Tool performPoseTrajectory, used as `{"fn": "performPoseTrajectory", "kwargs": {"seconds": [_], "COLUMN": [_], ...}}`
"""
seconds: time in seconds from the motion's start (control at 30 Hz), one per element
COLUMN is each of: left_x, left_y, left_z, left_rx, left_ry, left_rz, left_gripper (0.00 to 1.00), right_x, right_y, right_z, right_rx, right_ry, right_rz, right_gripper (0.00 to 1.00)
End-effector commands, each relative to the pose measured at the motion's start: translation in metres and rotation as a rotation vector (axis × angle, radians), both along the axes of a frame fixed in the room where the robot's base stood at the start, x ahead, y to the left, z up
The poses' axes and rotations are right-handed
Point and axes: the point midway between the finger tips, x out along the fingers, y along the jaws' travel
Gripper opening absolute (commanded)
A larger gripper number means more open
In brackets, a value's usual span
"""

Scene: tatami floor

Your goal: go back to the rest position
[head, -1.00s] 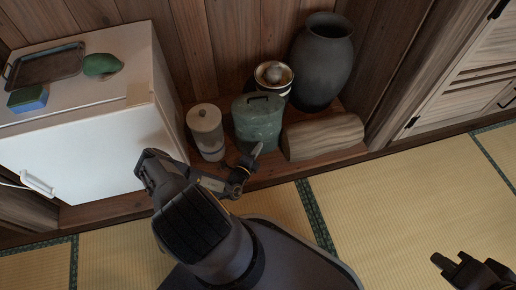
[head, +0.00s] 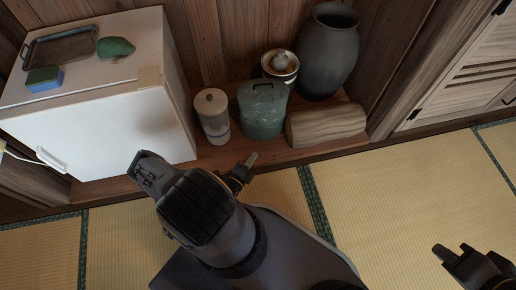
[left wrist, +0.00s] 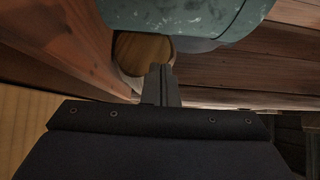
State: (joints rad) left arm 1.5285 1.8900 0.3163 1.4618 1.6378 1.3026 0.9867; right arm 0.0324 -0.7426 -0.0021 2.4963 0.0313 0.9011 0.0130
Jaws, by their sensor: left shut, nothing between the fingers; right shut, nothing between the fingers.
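My left gripper (head: 248,164) is shut and empty. In the head view it is in front of the wooden shelf ledge, below the green lidded pot (head: 263,112) and apart from it. In the left wrist view its fingers (left wrist: 160,84) are together, with the green pot (left wrist: 180,14) beyond them at the top. My right gripper (head: 450,254) is at the lower right of the head view, over the tatami, shut with nothing in it.
A pale lidded canister (head: 213,118), a log (head: 326,124), a tin (head: 280,65) and a dark vase (head: 328,55) stand on the wooden ledge. A white cabinet (head: 100,140) at left carries a tray (head: 60,46), a sponge (head: 44,79) and a green object (head: 115,47). The tatami (head: 400,190) at right is clear.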

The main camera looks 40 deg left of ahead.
Motion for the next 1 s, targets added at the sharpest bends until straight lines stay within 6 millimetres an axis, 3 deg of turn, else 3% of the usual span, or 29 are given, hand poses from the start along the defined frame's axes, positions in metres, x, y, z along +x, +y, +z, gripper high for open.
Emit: {"fn": "performPoseTrajectory", "kwargs": {"seconds": [0.2,0.37,0.47,0.57,0.67,0.83,1.0], "left_x": [-0.01,-0.01,-0.004,0.01,0.029,0.049,0.047], "left_y": [-0.001,0.0,0.002,0.005,0.002,-0.021,-0.051], "left_z": [0.0,0.0,0.01,0.039,0.085,0.173,0.253], "left_rx": [0.0,0.002,0.042,0.159,0.351,0.732,1.12], "left_ry": [0.001,0.0,-0.014,-0.051,-0.121,-0.282,-0.476], "left_rz": [0.0,-0.002,-0.045,-0.167,-0.362,-0.716,-1.021], "left_gripper": [0.0,0.0,0.0,0.0,0.0,0.0,0.0], "right_x": [0.0,0.0,0.0,0.0,0.0,0.0,0.0], "right_y": [0.0,0.0,0.0,0.0,0.0,0.0,0.0], "right_z": [0.002,0.002,0.002,0.002,0.002,0.002,0.002], "right_rx": [0.0,0.0,0.0,0.0,0.0,0.0,0.0], "right_ry": [0.0,0.0,0.0,0.0,0.0,0.0,0.0], "right_rz": [0.0,0.0,0.0,0.0,0.0,0.0,0.0], "right_gripper": [0.0,0.0,0.0,0.0,0.0,0.0,0.0]}}
